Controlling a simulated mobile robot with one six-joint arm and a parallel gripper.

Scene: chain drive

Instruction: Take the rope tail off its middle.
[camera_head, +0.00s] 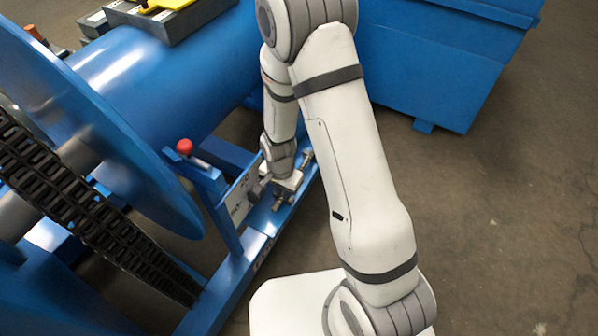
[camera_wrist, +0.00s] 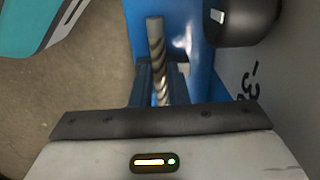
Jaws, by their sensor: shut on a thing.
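The rope tail (camera_wrist: 155,38) is a short, twisted grey-brown length in the wrist view. It runs up between the two dark fingers of my gripper (camera_wrist: 161,72), and its upper end sticks out past them. My gripper is shut on it. The fingers and wrist hide much of the rope's middle. I cannot tell if the rope touches the frame.
A blue drum (camera_head: 130,75) with a large flange and a black chain (camera_head: 75,200) fills the left. A red-knobbed lever (camera_head: 185,147) stands near my gripper, beside a white marked plate (camera_head: 238,203). A blue container (camera_head: 440,70) is behind. Bare floor lies right.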

